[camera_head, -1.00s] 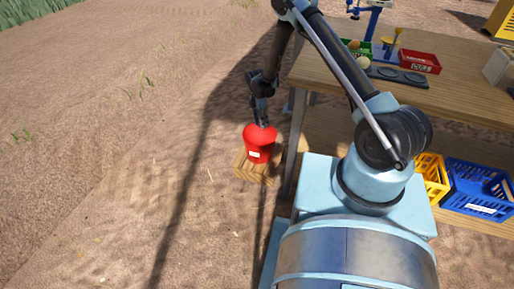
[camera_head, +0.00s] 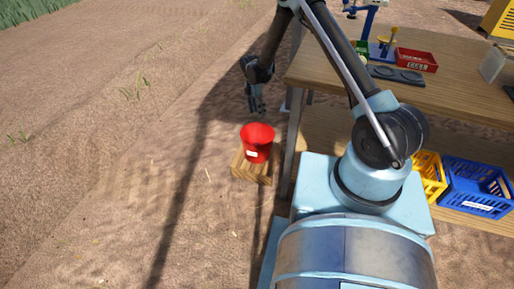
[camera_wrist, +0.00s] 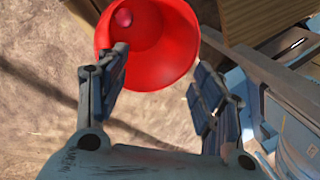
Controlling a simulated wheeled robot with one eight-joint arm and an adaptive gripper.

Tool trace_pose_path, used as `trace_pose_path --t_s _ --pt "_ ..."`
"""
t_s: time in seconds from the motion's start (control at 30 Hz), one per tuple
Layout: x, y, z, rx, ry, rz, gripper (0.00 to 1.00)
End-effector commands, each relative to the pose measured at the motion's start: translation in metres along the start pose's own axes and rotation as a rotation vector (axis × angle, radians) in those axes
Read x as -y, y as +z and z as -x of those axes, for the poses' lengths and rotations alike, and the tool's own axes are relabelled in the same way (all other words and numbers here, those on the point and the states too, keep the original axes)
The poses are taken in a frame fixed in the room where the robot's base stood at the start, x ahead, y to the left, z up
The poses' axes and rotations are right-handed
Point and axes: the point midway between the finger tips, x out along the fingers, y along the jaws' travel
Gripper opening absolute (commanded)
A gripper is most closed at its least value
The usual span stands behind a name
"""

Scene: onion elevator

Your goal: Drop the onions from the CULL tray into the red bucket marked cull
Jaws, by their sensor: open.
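The red bucket (camera_head: 257,143) stands upright on a wooden block beside the table, with a white label on its front. In the wrist view the bucket (camera_wrist: 170,60) shows its inside, and a round reddish onion (camera_wrist: 124,17) lies at its bottom. My gripper (camera_head: 257,112) hangs above the bucket, apart from its rim. Its fingers (camera_wrist: 165,88) are spread wide with nothing between them. The red tray (camera_head: 416,60) with white lettering sits on the table; its lettering is too small to read and I cannot make out its contents.
The wooden table (camera_head: 450,97) holds a green tray (camera_head: 361,47), a blue stand and a dark plate with round recesses (camera_head: 397,75). A yellow crate (camera_head: 429,176) and a blue crate (camera_head: 478,186) sit on the lower shelf. Bare soil lies open to the left.

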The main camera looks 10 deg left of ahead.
Motion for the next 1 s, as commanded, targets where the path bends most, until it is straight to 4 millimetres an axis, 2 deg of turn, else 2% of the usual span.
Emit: trace_pose_path --t_s 0.1,0.33,1.0 --pt "0.000 0.000 0.022 0.000 0.000 0.000 0.61" --pt "-0.001 0.000 0.048 0.000 0.000 0.000 0.61" --pt "-0.001 0.000 0.053 0.000 0.000 0.000 0.61"
